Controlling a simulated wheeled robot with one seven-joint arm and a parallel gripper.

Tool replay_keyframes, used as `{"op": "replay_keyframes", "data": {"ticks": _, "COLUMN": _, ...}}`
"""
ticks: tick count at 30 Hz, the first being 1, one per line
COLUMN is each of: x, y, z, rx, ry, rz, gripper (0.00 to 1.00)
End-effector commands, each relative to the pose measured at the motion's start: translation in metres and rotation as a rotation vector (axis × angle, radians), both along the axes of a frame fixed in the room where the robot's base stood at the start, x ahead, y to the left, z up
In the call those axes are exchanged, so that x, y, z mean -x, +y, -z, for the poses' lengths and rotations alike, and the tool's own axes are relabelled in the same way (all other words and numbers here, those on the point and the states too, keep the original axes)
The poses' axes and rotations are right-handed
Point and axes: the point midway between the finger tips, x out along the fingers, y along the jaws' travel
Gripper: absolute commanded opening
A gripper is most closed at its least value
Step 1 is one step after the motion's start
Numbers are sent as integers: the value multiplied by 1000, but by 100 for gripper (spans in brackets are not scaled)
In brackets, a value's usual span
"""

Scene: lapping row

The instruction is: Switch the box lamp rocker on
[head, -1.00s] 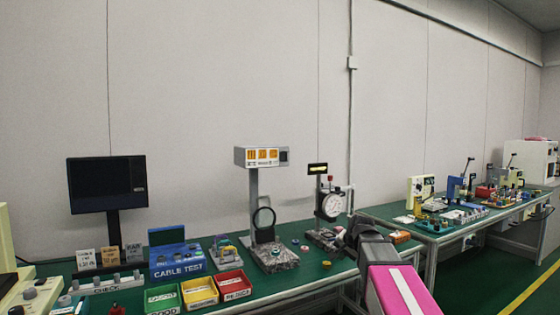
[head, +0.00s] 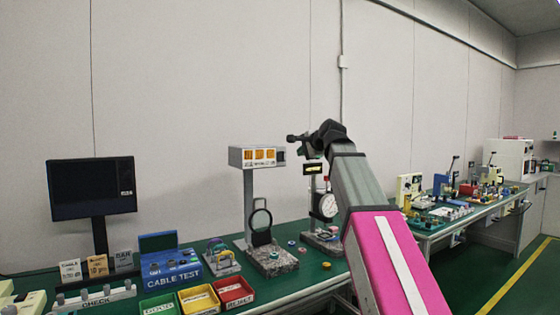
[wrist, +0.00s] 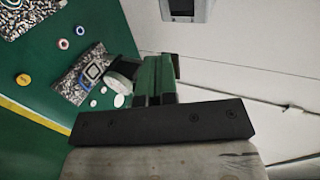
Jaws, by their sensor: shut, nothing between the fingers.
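The box lamp (head: 250,158) is a grey box on an upright post, its front lit by orange panels. A dark square (head: 281,155) at the right end of its front looks like the rocker; its position cannot be made out. My gripper (head: 291,138) is raised just above and right of that end in the head view, apparently apart from it. In the wrist view a grey box with a dark face (wrist: 184,8), probably the box lamp, is cut off by the top edge. My fingers (wrist: 157,62) are shut and empty.
A dial gauge stand (head: 328,205) is beneath my arm, with small rings on the green bench near it. Bins (head: 233,292), the blue cable test box (head: 170,268) and a monitor (head: 92,188) are left.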

Motion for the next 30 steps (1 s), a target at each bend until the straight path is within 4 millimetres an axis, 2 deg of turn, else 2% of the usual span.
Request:
{"op": "replay_keyframes", "data": {"ticks": 3, "x": -2, "y": 3, "z": -4, "rx": -10, "ry": -2, "rz": 1, "gripper": 0}}
{"op": "replay_keyframes", "data": {"ticks": 7, "x": -13, "y": 9, "z": 1, "rx": -10, "ry": -2, "rz": 1, "gripper": 0}}
{"op": "replay_keyframes", "data": {"ticks": 21, "x": -78, "y": 54, "z": 36, "rx": -7, "ry": -1, "rz": 0, "gripper": 0}}
{"op": "replay_keyframes", "data": {"ticks": 30, "x": -105, "y": 72, "z": 39, "rx": -8, "ry": -3, "rz": 1, "gripper": 0}}
